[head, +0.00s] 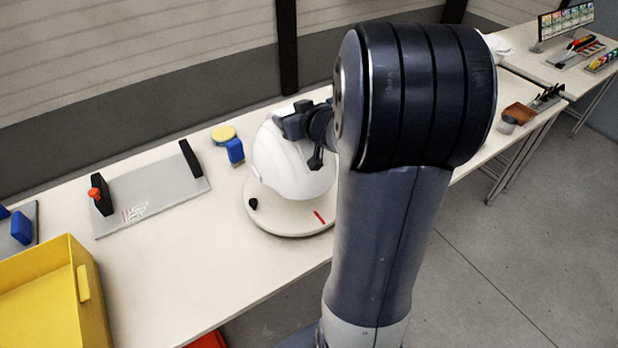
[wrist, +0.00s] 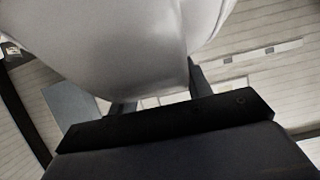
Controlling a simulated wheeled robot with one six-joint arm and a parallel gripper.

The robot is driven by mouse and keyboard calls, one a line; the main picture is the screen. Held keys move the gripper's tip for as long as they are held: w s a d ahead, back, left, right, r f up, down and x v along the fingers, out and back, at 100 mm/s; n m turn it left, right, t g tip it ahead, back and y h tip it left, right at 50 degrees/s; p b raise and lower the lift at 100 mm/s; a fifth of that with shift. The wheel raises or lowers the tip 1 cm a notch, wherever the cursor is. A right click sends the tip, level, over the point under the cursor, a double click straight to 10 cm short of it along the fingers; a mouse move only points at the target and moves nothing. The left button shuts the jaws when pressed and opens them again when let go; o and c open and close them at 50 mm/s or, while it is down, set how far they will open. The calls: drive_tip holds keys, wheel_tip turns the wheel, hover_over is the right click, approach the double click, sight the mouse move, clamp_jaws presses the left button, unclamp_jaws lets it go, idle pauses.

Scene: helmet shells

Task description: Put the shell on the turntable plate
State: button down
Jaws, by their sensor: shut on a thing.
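The white helmet shell (head: 285,168) is at the turntable plate (head: 287,221), a round off-white disc with a red mark and a black knob on its rim. The shell's lower edge overlaps the plate in the head view; I cannot tell whether it rests on it or hangs just above. My gripper (head: 312,117) is at the shell's upper right side and shut on it; my arm hides part of the shell and plate. In the wrist view the shell (wrist: 125,45) fills the top, with the dark fingers of my gripper (wrist: 158,98) against its lower edge.
A grey board (head: 150,193) with black uprights lies left of the turntable. A yellow disc (head: 223,133) and a blue block (head: 235,151) stand behind it. A yellow bin (head: 88,300) is at the front left. The table between bin and turntable is clear.

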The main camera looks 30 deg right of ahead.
wheel_tip(320, 180, down, 10)
drive_tip(key=b, duration=0.4)
drive_tip(key=shift+d+r, duration=0.1)
drive_tip(key=shift+d, duration=0.05)
drive_tip(key=c, duration=0.7)
unclamp_jaws()
drive_tip(key=shift+f, duration=0.2)
drive_tip(key=shift+r, duration=0.3)
drive_tip(key=p+v, duration=0.2)
drive_tip(key=v, duration=0.8)
drive_tip(key=shift+s+r, duration=0.1)
drive_tip(key=shift+s, duration=0.05)
drive_tip(key=shift+v, duration=0.8)
drive_tip(key=shift+o, duration=0.2)
